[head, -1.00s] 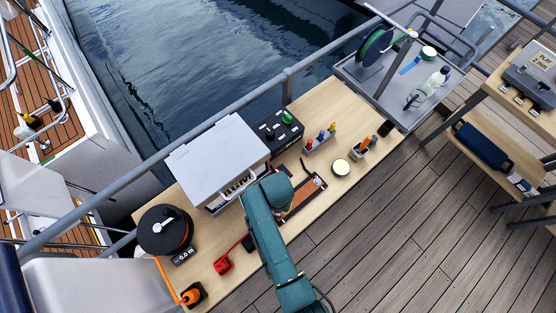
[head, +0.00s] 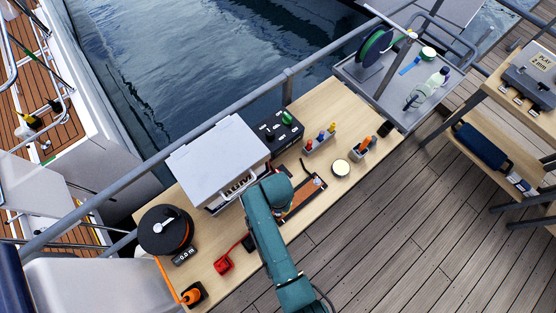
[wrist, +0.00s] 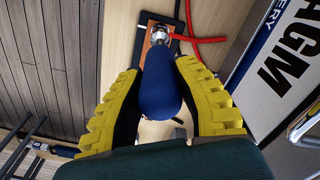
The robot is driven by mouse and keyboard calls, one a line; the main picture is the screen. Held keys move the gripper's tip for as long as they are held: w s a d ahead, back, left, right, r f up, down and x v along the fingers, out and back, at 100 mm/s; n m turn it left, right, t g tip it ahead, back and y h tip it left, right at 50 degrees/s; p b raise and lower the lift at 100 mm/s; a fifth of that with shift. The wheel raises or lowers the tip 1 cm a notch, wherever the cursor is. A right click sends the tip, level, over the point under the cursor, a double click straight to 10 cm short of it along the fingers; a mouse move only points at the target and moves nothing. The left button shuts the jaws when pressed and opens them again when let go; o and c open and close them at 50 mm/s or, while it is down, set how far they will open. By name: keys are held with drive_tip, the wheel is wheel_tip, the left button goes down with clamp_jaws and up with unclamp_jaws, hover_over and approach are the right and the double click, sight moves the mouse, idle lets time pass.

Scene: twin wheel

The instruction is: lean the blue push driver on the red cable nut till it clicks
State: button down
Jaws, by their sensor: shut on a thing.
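The blue push driver (wrist: 160,90) is held between the two yellow fingers of my gripper (wrist: 160,72) in the wrist view. Its handle points away from the camera, toward a silver metal fitting (wrist: 160,33) on a brown board (wrist: 147,42). A red cable (wrist: 208,40) runs beside this fitting. The handle hides the driver's tip, so I cannot tell whether it touches the nut. The red cable nut itself is not clear to see. In the head view my teal arm hides the gripper and driver over the brown board (head: 308,196).
The white-lidded battery box (head: 215,150) stands close beside my arm. Left are a black cable reel (head: 163,232) and a red tool (head: 223,264). Right are a small rack (head: 318,143), a round tin (head: 340,168) and an orange-handled tool holder (head: 361,148). A railing runs behind.

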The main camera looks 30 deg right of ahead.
drive_tip(key=shift+f+b, duration=0.3)
drive_tip(key=shift+f, duration=0.1)
drive_tip(key=shift+s+p, duration=0.1)
drive_tip(key=shift+p, duration=0.5)
idle(0.5)
wheel_tip(320, 180, up, 3)
drive_tip(key=p, duration=0.2)
drive_tip(key=shift+p, duration=0.3)
drive_tip(key=shift+r, duration=2.05)
drive_tip(key=shift+r, duration=2.5)
